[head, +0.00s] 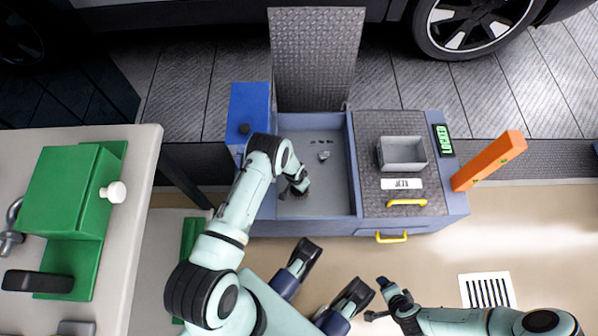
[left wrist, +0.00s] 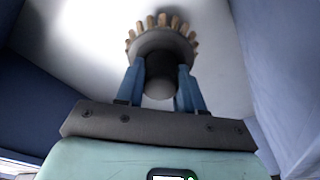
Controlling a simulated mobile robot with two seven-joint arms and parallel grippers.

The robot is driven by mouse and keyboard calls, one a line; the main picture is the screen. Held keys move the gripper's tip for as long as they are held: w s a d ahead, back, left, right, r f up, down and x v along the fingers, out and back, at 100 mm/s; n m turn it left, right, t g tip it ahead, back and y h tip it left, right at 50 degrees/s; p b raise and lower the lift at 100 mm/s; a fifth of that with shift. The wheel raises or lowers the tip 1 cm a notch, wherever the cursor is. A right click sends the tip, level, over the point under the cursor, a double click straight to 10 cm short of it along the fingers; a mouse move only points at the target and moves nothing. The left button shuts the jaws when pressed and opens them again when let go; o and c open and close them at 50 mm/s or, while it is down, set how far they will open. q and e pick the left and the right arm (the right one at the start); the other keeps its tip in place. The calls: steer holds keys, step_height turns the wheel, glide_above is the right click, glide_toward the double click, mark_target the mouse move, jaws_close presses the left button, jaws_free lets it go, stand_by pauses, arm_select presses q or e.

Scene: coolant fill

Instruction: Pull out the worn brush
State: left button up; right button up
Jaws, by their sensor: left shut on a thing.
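The worn brush (left wrist: 161,42), a grey round head with a ring of tan bristles and a dark stem, shows in the left wrist view. My left gripper (left wrist: 160,84) is shut on its stem, with one blue finger on each side. In the head view my left gripper (head: 300,186) is down inside the open bay (head: 342,190) of the blue-grey cabinet. The brush is mostly hidden there by the gripper. I cannot tell whether the brush touches the bay floor. My right gripper (head: 377,299) is open and empty in front of the cabinet.
The raised tread-plate lid (head: 315,60) stands behind the bay. A small grey fitting (head: 323,156) is on the bay floor. To the right are a grey open tray (head: 403,154), yellow handles and an orange post (head: 490,161). A bench with a green device (head: 66,190) is left.

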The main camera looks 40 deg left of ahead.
arm_select(q)
steer(key=shift+r, duration=0.4)
stand_by(0.4)
steer(key=shift+r+p, duration=2.2)
steer(key=shift+r, duration=1.25)
